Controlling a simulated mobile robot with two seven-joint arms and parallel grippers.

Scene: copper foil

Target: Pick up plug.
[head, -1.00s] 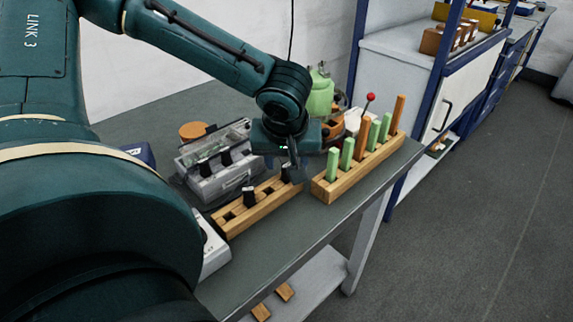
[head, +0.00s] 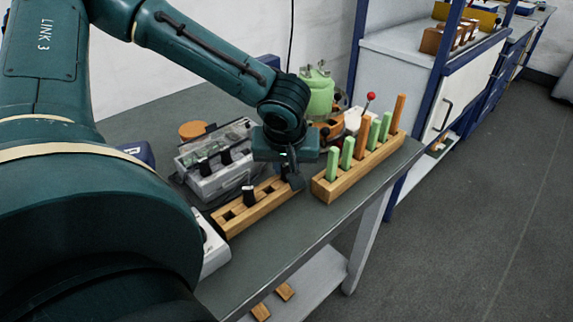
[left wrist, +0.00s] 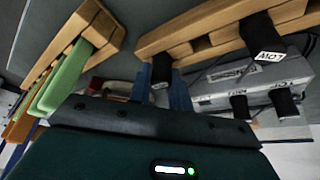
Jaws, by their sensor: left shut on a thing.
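My left gripper (head: 290,178) is shut on a black plug at the far end of a wooden block with slots (head: 262,205). Its fingers mostly hide this plug in the head view. In the left wrist view the black plug (left wrist: 161,69) shows by the blue finger, against the wooden block (left wrist: 210,40); I cannot tell whether it is clear of its slot. A second black plug (head: 249,195) stands in the same block; in the left wrist view it (left wrist: 262,36) bears a "LOW" label. My right gripper is not in view.
A grey case (head: 215,182) with more black plugs (head: 225,157) stands behind the block. To the right is a wooden rack (head: 345,182) of green and orange sticks. A green container (head: 318,95) stands behind. The bench's front edge (head: 330,232) is close.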

